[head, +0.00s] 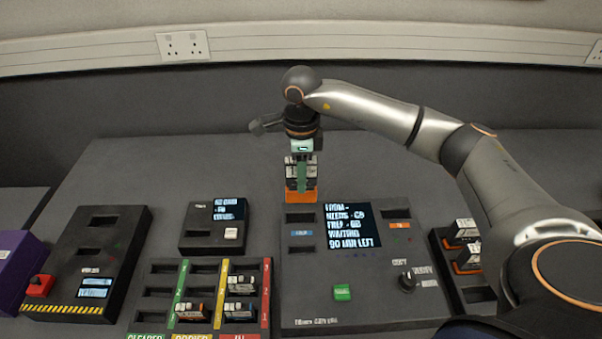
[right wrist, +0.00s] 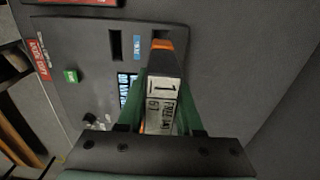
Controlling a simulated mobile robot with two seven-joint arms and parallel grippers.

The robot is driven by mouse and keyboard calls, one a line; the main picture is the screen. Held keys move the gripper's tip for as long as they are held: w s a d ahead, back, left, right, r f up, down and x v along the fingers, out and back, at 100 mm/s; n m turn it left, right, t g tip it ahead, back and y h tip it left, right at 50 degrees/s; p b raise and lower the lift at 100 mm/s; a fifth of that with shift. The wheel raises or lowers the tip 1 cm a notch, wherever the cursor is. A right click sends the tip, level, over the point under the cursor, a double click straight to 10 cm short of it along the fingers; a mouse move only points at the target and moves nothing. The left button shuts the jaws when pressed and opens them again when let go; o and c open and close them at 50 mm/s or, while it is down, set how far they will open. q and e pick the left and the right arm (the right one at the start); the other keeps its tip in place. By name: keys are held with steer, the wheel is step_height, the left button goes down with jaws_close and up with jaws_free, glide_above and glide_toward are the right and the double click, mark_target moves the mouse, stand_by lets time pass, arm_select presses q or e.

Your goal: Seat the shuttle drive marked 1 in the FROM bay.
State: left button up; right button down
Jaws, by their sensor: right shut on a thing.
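My right gripper (head: 302,172) is shut on a drive (head: 292,196) with an orange end and a white label. In the right wrist view the drive (right wrist: 162,88) shows a "1" and sits between the green fingers of the gripper (right wrist: 163,118). The drive is above the back edge of the dark copy station (head: 370,292), by its upper left slot (head: 300,218). A second slot (head: 300,249) lies below, with a blue label (head: 302,233) between, too small to read. Whether the drive touches the station cannot be told. My left gripper is out of view.
The station's screen (head: 348,226) reads "FROM -" and "WAITING". A green button (head: 342,292) and a knob (head: 407,281) are below it. A colour-striped rack (head: 153,291) holds several drives in front left. Another rack (head: 478,281) holds two drives at right.

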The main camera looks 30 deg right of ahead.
steer(key=shift+f+b, duration=2.1)
steer(key=shift+f, duration=0.9)
steer(key=shift+f+b, duration=1.75)
steer(key=shift+f, duration=0.45)
stand_by(0.5)
steer(key=shift+c, duration=2.4)
jaws_free()
steer(key=shift+o, duration=0.3)
steer(key=shift+o, duration=1.3)
steer(key=shift+r, duration=0.15)
